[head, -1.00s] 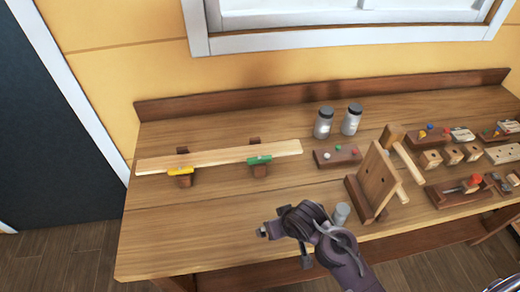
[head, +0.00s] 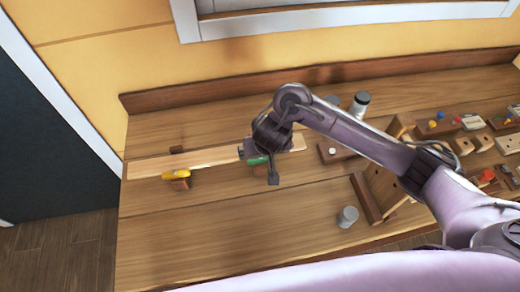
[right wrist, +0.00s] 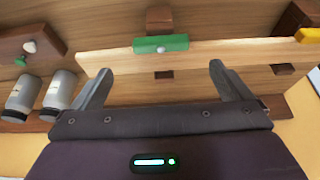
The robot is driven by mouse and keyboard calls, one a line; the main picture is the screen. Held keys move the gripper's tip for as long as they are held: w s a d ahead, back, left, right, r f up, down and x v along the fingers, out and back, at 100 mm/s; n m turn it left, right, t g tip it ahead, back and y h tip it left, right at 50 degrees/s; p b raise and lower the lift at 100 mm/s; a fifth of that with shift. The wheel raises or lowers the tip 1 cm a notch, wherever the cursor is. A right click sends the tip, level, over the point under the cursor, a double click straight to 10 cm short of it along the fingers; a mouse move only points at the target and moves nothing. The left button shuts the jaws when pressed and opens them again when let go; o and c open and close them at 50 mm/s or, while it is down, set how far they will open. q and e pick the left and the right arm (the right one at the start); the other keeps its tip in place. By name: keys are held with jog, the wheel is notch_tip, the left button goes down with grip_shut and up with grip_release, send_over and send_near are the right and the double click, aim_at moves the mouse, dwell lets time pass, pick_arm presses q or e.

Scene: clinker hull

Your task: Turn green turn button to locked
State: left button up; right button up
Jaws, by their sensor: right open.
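The green turn button (head: 258,161) sits at the right part of a long pale plank (head: 215,157), partly hidden by my right gripper in the head view. In the right wrist view the green turn button (right wrist: 150,45) lies roughly along the plank (right wrist: 235,50), with a pale pivot dot on it. My right gripper (head: 259,166) is over the button. In the right wrist view the right gripper (right wrist: 160,68) is open and empty, with the button beyond and between its fingertips; I see no contact. My left gripper is not in view.
A yellow turn button (head: 176,175) sits at the plank's left part. Right of it are a peg block (head: 330,155), jars (head: 358,104), an upright wooden board (head: 385,185) and a grey cylinder (head: 347,217). The table front left is clear.

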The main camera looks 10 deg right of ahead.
aim_at(261, 159)
jog(key=b+x, duration=0.1)
jog(key=x, duration=0.1)
jog(key=b+x, duration=0.1)
jog(key=shift+s+f+b, duration=0.15)
jog(key=shift+f+b, duration=0.15)
jog(key=shift+f, duration=0.05)
jog(key=b+x, duration=0.1)
jog(key=x, duration=0.2)
jog(key=shift+w+f, duration=0.1)
jog(key=shift+w, duration=0.2)
jog(key=shift+w+f, duration=0.1)
jog(key=shift+f, duration=0.1)
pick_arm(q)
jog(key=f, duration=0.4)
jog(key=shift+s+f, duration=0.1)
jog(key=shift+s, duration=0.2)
pick_arm(e)
jog(key=shift+c, duration=0.2)
jog(key=c, duration=0.9)
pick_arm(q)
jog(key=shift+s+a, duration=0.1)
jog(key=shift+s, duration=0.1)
pick_arm(e)
jog(key=shift+c, duration=0.2)
